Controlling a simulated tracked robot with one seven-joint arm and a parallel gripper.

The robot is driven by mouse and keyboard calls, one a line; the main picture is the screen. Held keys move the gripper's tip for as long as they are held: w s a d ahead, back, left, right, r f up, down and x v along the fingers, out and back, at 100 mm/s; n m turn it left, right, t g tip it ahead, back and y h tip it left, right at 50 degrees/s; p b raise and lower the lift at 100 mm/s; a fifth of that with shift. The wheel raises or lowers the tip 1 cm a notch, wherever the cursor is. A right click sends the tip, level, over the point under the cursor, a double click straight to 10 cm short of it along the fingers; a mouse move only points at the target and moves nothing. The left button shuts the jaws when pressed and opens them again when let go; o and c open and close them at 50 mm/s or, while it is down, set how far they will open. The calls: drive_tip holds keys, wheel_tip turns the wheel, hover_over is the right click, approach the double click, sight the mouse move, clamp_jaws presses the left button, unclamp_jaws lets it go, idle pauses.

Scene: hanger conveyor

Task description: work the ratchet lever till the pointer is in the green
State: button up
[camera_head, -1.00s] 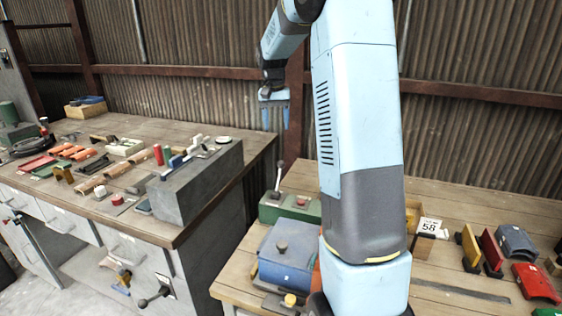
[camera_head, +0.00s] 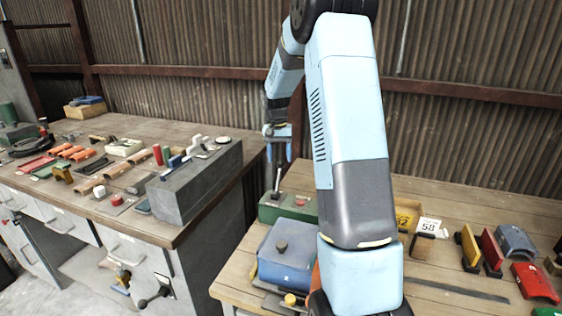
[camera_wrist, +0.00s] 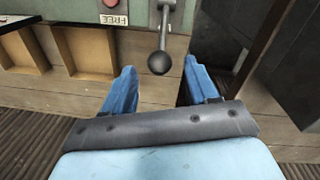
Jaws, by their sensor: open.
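The ratchet lever (camera_head: 278,177) stands up from a green box (camera_head: 270,213) at the back left of the right bench. In the wrist view the lever's dark ball knob (camera_wrist: 159,63) lies between my blue fingertips, with a gap on either side. My gripper (camera_head: 279,158) is open, pointing down just above the lever's top. It also shows in the wrist view (camera_wrist: 158,76). The green box (camera_wrist: 138,12) shows there at the top edge with a red button (camera_wrist: 110,4) and a label reading FREE (camera_wrist: 113,19). I cannot make out a pointer or green zone.
A blue box (camera_head: 284,256) with a dark knob stands in front of the green box. A grey block (camera_head: 195,183) sits on the left bench's near corner. Coloured parts and a sign reading 58 (camera_head: 428,226) stand to the right. My arm hides part of the bench.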

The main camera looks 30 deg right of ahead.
drive_tip(key=shift+f, duration=1.25)
clamp_jaws()
